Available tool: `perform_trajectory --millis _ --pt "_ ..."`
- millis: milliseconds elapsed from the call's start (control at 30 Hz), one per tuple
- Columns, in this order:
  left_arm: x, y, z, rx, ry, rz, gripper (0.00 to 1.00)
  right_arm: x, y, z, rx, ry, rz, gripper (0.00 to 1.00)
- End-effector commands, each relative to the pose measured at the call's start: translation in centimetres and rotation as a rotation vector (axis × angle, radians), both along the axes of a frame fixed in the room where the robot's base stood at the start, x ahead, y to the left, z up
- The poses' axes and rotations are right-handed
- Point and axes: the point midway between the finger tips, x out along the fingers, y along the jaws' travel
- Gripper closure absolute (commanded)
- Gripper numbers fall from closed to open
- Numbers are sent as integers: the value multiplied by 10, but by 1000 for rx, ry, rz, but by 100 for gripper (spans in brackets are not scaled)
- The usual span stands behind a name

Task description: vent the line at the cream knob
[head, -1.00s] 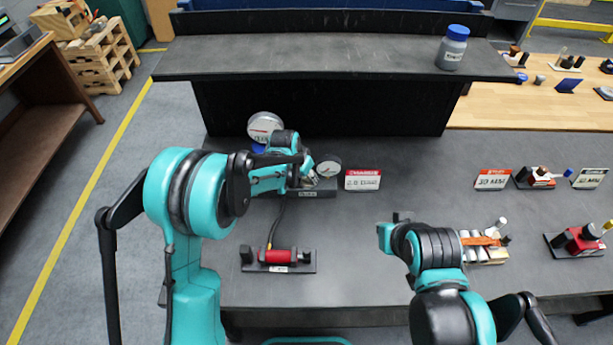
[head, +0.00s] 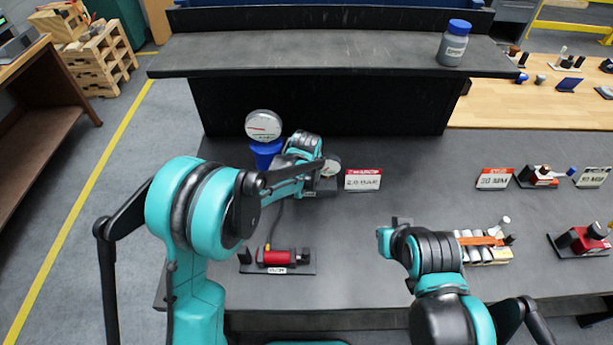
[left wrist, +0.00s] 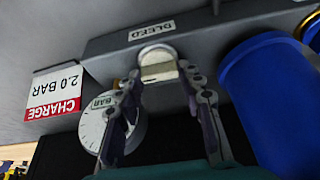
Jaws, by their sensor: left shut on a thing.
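The cream knob (left wrist: 158,64) sits on a dark block (left wrist: 100,50) with a white label that seems to read BLEED, upside down in the left wrist view. My left gripper (left wrist: 160,82) has one finger on each side of the knob and is shut on it. In the head view my left gripper (head: 318,172) reaches over the block and hides the knob. A round white gauge (left wrist: 92,122) stands beside the knob, partly behind a finger. My right gripper (head: 391,232) is low over the front of the bench; its fingers are not clear.
A red and white CHARGE 2.0 BAR sign (head: 363,179) stands right of the block. A blue cup-like part (head: 266,153) is under a round white disc (head: 263,125) at left. A red cylinder on a stand (head: 277,257) is in front.

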Motion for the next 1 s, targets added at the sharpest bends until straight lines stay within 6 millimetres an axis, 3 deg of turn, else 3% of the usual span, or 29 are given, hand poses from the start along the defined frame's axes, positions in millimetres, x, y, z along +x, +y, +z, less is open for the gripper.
perform_trajectory --millis 467,500,533,867,1000 --pt "-1 0 0 0 2 14 91 0 0 0 0 0 0 100" --pt "-1 0 0 0 2 14 52 0 0 0 0 0 0 100" --pt "-1 0 0 0 2 14 44 0 0 0 0 0 0 100" --pt "0 0 1 0 0 13 41 0 0 0 0 0 0 100" --pt "-4 0 12 -1 0 13 41 0 0 0 0 0 0 100"
